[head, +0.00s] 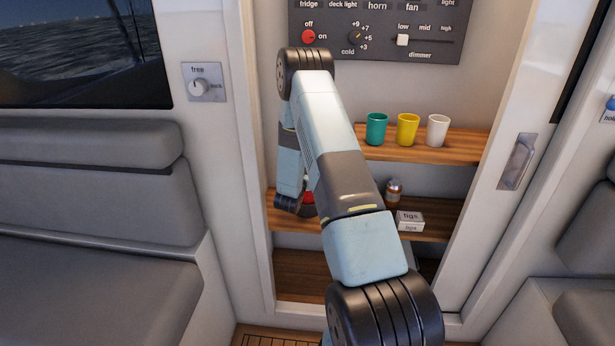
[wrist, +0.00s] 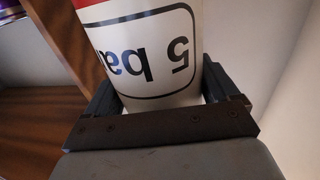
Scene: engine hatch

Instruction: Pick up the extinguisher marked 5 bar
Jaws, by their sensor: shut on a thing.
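The extinguisher marked 5 bar (wrist: 150,45) fills the upper middle of the wrist view. It has a white label with a black-outlined box, a red band above it, and the lettering appears upside down. My gripper (wrist: 160,92) is shut on it, with one dark finger on each side of its body. In the head view my arm hides most of that area. A small red patch (head: 308,197) shows beside my wrist at the middle shelf; I cannot tell if it is this extinguisher.
The middle shelf (head: 440,229) also holds a small brown jar (head: 393,190) and a figs box (head: 410,221). The upper shelf (head: 465,147) carries a green cup (head: 376,129), a yellow cup (head: 407,130) and a white cup (head: 437,131). A switch panel (head: 375,30) is above.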

